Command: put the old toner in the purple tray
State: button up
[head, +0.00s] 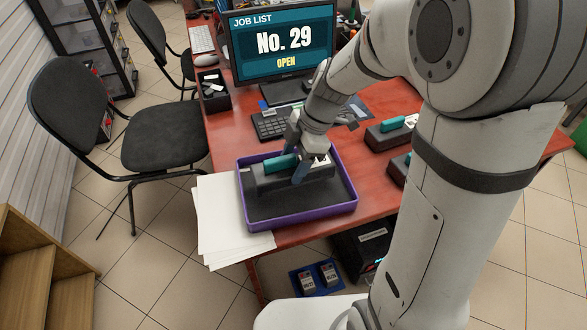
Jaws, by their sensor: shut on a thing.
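The purple tray (303,221) lies near the left front corner of the red table, with a dark grey floor inside. A dark toner cartridge (266,183) with a teal part and a pale end is within the tray's outline. My gripper (305,169) reaches down from above and is shut on this cartridge. Whether the cartridge rests on the tray floor or hangs just above it I cannot tell. Another similar cartridge (382,139) with a teal part lies to the right on the table. One more (398,170) is partly hidden behind my arm.
White paper sheets (222,218) lie left of the tray, over the table edge. A keyboard (273,124) and a monitor (283,43) reading "No. 29 OPEN" stand behind. A black chair (160,147) is at left. A blue tray (315,279) with two boxes sits below.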

aim_at(297, 164)
jog(key=shift+f, duration=1.4)
jog(key=shift+f+b, duration=0.2)
jog(key=shift+b, duration=0.15)
jog(key=o, duration=1.4)
jog(key=shift+r, duration=0.1)
